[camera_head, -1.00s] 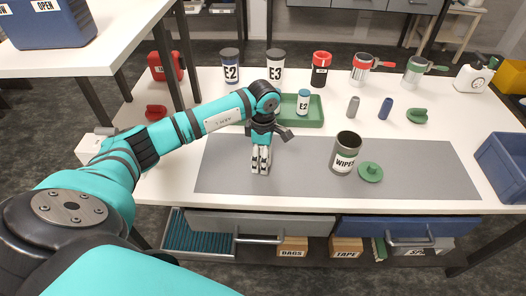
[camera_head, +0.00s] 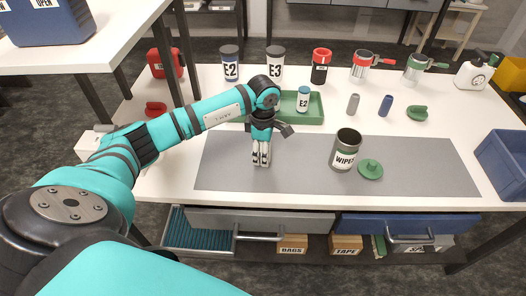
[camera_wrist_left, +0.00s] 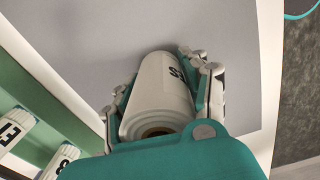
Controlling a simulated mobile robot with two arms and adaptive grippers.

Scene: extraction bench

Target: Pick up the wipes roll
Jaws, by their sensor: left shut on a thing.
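The wipes roll (camera_wrist_left: 160,92) is a white cylinder with a dark printed label and a brown hollow core at its near end. It lies between the two fingers of my left gripper (camera_wrist_left: 164,88) in the left wrist view. My left gripper (camera_head: 261,155) is shut on the roll over the left part of the grey mat (camera_head: 300,180), pointing down. In the head view the fingers mostly hide the roll; I cannot tell whether it touches the mat. A dark canister labelled WIPES (camera_head: 345,152) stands open on the mat to the right. My right gripper is out of view.
A green lid (camera_head: 370,169) lies right of the canister. A green tray (camera_head: 312,118) with an E2 bottle (camera_head: 303,99) stands behind my gripper. Several containers line the back edge, and a blue bin (camera_head: 503,160) stands at right. The mat's right end is clear.

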